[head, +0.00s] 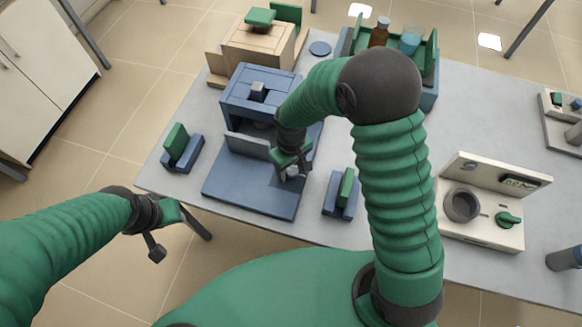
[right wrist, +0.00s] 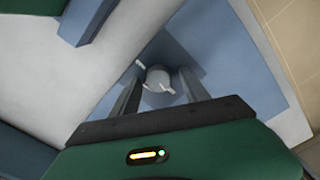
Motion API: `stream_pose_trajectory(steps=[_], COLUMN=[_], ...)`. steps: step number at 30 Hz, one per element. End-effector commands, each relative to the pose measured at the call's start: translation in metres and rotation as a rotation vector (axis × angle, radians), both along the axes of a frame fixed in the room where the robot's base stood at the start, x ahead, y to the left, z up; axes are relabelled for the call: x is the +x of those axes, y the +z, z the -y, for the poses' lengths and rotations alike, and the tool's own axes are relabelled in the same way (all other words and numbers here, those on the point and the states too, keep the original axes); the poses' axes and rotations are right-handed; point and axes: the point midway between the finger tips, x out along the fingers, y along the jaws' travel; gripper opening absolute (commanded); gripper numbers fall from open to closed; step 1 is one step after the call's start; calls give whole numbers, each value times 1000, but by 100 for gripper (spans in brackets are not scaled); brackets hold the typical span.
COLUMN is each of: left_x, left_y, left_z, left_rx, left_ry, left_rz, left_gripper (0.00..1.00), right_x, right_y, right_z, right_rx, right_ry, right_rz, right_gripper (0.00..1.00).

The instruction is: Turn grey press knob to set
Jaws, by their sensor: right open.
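The grey press knob (right wrist: 158,77) is a small round grey piece with pale marks, in front of a blue surface in the right wrist view. It lies between the fingertip ends of my open right gripper (right wrist: 160,92), and I cannot tell whether they touch it. In the head view my right gripper (head: 293,168) points down over the blue base plate (head: 245,189) of the blue press, with grey showing at its tips. My left gripper (head: 174,236) is open and empty, off the table's front left edge.
Blue and green blocks flank the press, left (head: 182,152) and right (head: 341,197). A wooden box (head: 255,47) and a blue-green bottle rack (head: 428,75) stand behind. A cream device with a green knob (head: 508,219) stands right. Bare grey table (head: 485,105) lies behind it.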

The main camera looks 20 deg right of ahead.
Motion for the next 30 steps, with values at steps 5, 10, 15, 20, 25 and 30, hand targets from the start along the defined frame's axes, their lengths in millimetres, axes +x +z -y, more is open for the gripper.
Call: stream_pose_trajectory(steps=[5, 10, 15, 20, 25, 30], left_x=[0, 0, 0, 0, 0, 0], left_y=[0, 0, 0, 0, 0, 2], left_z=[0, 0, 0, 0, 0, 0], left_rx=[0, 0, 0, 0, 0, 0], left_ry=[0, 0, 0, 0, 0, 0], left_rz=[0, 0, 0, 0, 0, 0], left_gripper=[36, 36, 36, 36, 36, 36], right_x=[0, 0, 0, 0, 0, 1], right_y=[-1, -1, 0, 0, 0, 0], right_z=[0, 0, 0, 0, 0, 0], right_rx=[0, 0, 0, 0, 0, -1], right_ry=[0, 0, 0, 0, -4, -38], right_rz=[1, 0, 0, 0, 0, 0], right_gripper=[54, 38, 16, 0, 0, 0])
